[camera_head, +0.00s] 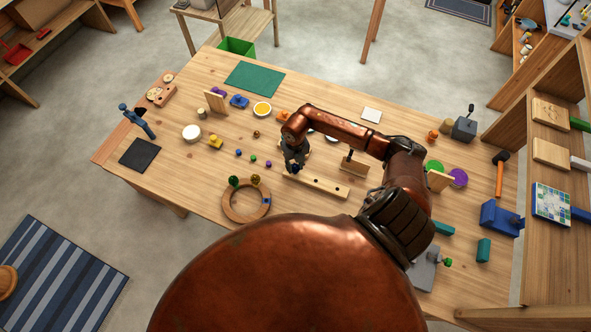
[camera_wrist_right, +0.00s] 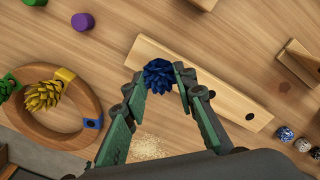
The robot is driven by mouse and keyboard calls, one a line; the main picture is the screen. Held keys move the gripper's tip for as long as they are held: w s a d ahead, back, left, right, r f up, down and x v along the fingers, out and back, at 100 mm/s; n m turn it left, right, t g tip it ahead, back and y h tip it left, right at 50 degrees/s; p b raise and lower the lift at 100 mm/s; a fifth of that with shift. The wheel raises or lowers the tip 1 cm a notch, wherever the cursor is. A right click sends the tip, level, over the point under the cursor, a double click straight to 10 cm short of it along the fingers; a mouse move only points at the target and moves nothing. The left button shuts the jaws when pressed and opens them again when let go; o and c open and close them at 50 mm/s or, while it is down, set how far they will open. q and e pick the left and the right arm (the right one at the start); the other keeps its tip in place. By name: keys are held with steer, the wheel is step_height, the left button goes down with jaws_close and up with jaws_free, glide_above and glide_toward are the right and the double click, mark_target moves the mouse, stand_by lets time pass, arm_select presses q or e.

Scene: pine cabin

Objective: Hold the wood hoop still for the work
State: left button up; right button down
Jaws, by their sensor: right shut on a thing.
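The wood hoop (camera_head: 229,208) lies flat on the workbench, left of my right gripper. A green cone (camera_head: 234,181) and a yellow cone (camera_head: 255,179) sit at its far side, and a small blue piece (camera_head: 267,200) is on its right side. In the right wrist view the hoop (camera_wrist_right: 55,143) is at the left, with the yellow cone (camera_wrist_right: 43,95) on its ring. My right gripper (camera_head: 295,169) is shut on a blue cone (camera_wrist_right: 159,77), over a pale strip of wood with holes (camera_head: 322,187). It is apart from the hoop. My left gripper is out of view.
Small coloured pieces lie beyond the hoop, among them a purple one (camera_wrist_right: 82,21). A small wooden stand (camera_head: 354,164) is right of the gripper. A black mat (camera_head: 139,155) and a white disc (camera_head: 192,133) lie at the left. Bench space left of the hoop is clear.

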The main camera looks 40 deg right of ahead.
steer(key=shift+r+p, duration=0.45)
steer(key=shift+r, duration=0.15)
steer(key=shift+r+p, duration=0.45)
steer(key=shift+r, duration=0.25)
steer(key=shift+r+p, duration=1)
steer(key=shift+r, duration=0.5)
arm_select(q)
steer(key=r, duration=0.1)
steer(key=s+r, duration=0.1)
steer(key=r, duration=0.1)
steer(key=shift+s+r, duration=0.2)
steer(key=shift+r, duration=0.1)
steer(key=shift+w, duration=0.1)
